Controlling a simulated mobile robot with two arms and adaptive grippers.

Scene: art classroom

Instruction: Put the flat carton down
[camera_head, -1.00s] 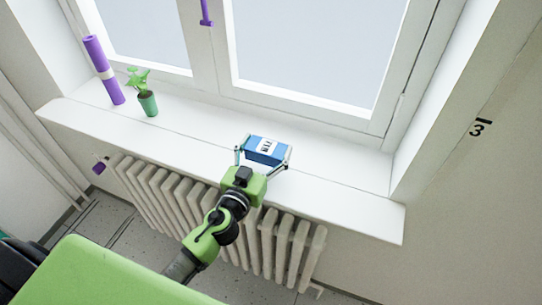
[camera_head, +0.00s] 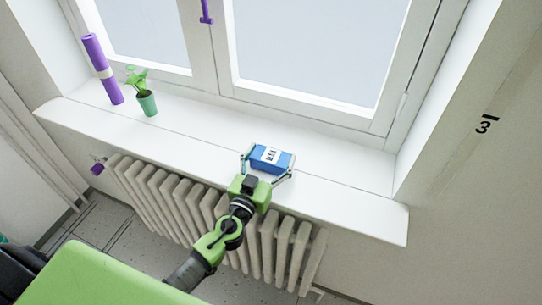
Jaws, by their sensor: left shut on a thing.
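The flat carton (camera_head: 271,158) is a small blue box with a white label and dark marks on it. It is over the white window sill (camera_head: 335,200), right of the middle. My left gripper (camera_head: 268,166) is shut on the carton, one finger at each side. The carton looks low over the sill; I cannot tell whether it touches it. My right gripper is not in view.
A green potted plant (camera_head: 147,102) and an upright purple roll (camera_head: 103,70) stand on the sill at the left. The window frame (camera_head: 300,112) rises behind the sill. A radiator (camera_head: 190,205) is below it. The sill right of the carton is clear.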

